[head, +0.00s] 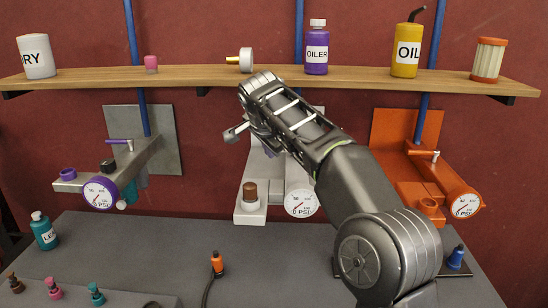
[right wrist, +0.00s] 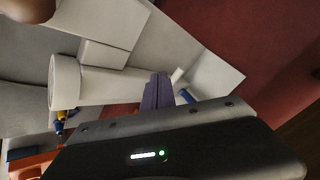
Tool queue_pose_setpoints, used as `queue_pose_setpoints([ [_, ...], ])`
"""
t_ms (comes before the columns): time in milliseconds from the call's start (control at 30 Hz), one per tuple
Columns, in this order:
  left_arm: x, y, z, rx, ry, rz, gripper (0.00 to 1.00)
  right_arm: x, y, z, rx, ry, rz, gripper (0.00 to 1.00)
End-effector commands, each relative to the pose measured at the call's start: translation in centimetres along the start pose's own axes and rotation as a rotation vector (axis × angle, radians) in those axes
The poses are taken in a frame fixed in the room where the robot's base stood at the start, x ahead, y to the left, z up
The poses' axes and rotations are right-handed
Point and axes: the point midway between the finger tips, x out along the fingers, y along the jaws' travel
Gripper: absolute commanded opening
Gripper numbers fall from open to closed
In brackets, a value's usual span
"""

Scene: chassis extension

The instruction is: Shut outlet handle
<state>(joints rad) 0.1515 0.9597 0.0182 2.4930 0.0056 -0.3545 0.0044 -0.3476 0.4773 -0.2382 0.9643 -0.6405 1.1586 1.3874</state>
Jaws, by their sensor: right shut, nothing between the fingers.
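The white outlet unit (head: 250,210) is mounted on the wall at the middle, with a brown-topped part and a pressure gauge (head: 299,204). My right arm covers much of its upper part, so its handle is not clearly seen in the head view. My right gripper is mostly hidden behind my arm there; its purple fingers (right wrist: 157,92) show in the right wrist view, shut and empty, close to the white unit's body (right wrist: 100,85). A small white bar (right wrist: 178,75) shows just beside the fingertips; contact cannot be told. My left gripper is out of view.
A purple-handled unit (head: 150,155) is at left and an orange one (head: 415,185) at right. A wooden shelf (head: 190,77) with bottles runs above.

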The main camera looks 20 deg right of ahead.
Motion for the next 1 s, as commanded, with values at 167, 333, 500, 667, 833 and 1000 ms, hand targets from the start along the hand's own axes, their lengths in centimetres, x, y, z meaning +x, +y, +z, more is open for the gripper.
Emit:
queue_pose_setpoints([
  [167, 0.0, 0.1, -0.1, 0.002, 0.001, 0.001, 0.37, -3.2, -1.4, 0.7, -0.001, 0.0, -0.003, 0.0],
  [333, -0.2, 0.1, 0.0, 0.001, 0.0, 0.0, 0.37, -5.5, -2.3, 1.2, -0.001, 0.0, -0.002, 0.0],
  [500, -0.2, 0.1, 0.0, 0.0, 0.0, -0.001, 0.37, -6.4, -2.6, 1.4, -0.001, -0.001, -0.001, 0.0],
  [667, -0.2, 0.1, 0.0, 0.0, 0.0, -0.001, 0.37, -6.4, -2.6, 1.4, -0.001, -0.001, -0.001, 0.0],
  [833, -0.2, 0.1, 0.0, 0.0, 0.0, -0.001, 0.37, -6.4, -2.6, 1.4, -0.001, -0.001, -0.001, 0.0],
  [1000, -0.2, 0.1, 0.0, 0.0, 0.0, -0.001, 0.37, -6.4, -2.6, 1.4, -0.001, -0.001, -0.001, 0.0],
])
